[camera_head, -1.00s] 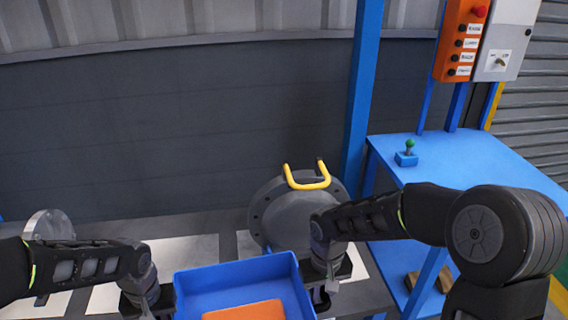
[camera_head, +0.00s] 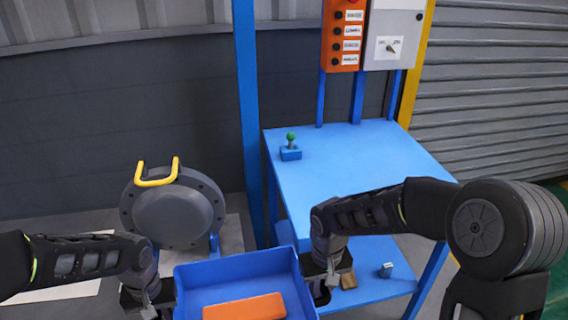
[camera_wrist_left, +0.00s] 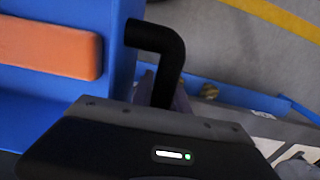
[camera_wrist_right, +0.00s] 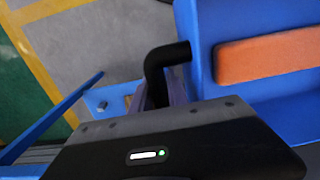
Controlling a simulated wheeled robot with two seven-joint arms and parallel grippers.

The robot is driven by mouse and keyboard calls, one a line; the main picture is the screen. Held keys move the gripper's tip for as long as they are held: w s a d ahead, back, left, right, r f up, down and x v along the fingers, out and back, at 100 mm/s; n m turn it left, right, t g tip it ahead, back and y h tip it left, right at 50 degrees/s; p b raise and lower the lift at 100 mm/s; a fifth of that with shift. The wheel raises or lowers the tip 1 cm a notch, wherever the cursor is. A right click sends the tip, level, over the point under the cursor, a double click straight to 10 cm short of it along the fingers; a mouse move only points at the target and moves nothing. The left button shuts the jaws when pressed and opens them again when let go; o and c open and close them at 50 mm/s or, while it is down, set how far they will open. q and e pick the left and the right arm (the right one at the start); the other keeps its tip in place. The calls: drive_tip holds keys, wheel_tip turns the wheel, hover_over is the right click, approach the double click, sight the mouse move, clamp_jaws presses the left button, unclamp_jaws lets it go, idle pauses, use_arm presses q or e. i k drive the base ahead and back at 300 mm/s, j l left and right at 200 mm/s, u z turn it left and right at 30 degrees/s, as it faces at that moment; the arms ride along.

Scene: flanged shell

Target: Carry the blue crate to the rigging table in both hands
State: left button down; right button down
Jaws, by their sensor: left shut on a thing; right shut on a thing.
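The blue crate (camera_head: 225,270) is at the bottom middle of the head view, held between my two grippers. An orange block (camera_head: 245,307) lies inside it. My left gripper (camera_head: 150,305) is shut at the crate's left side, where a black bent handle (camera_wrist_left: 165,45) shows in the left wrist view. My right gripper (camera_head: 322,285) is shut at the right side, with a black handle (camera_wrist_right: 165,58) in the right wrist view. The fingertips are mostly hidden. A blue table (camera_head: 360,165) stands ahead and to the right, partly behind my right arm.
A grey flanged shell (camera_head: 172,212) with a yellow handle stands at the left. A blue post (camera_head: 246,110) rises beside the table. A green-knobbed switch (camera_head: 290,150) sits on the tabletop's far left; the rest of the visible top is clear. Small items lie on the lower shelf (camera_head: 375,280).

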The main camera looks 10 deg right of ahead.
sight(368, 176)
drive_tip(key=k+l, duration=0.1)
drive_tip(key=l, duration=0.6)
drive_tip(key=k+l, duration=0.1)
drive_tip(key=l, duration=0.6)
drive_tip(key=k+l, duration=0.1)
drive_tip(key=l, duration=0.6)
drive_tip(key=k+z, duration=0.05)
